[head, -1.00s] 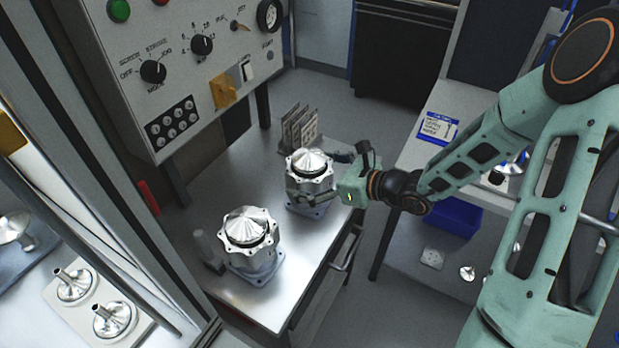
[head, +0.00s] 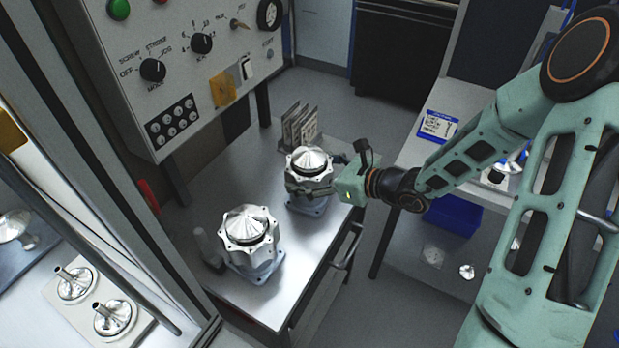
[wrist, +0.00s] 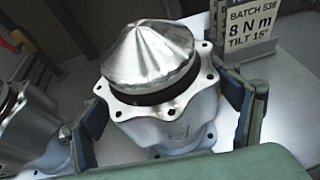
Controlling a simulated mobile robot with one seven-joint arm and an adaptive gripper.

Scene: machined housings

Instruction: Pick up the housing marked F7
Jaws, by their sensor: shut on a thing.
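A silver housing with a fluted cone top and a scalloped, bolted flange (head: 311,163) stands upright at the right of the metal table, over a blue-grey base. My gripper (head: 313,188) reaches in from the right and is shut on this housing. In the wrist view the same housing (wrist: 160,95) sits between my two fingers, one on each side of its body. A faint mark shows on its body, but I cannot read it. A second, similar housing (head: 249,226) stands nearer on the table, apart from my gripper; it shows partly at the wrist view's left edge (wrist: 25,125).
Upright plates (head: 300,127) stand behind the held housing; a sign reading 8 N m, tilt 15° shows in the wrist view (wrist: 246,22). A grey cylinder (head: 206,245) stands left of the nearer housing. A control panel (head: 190,75) rises behind the table (head: 215,180).

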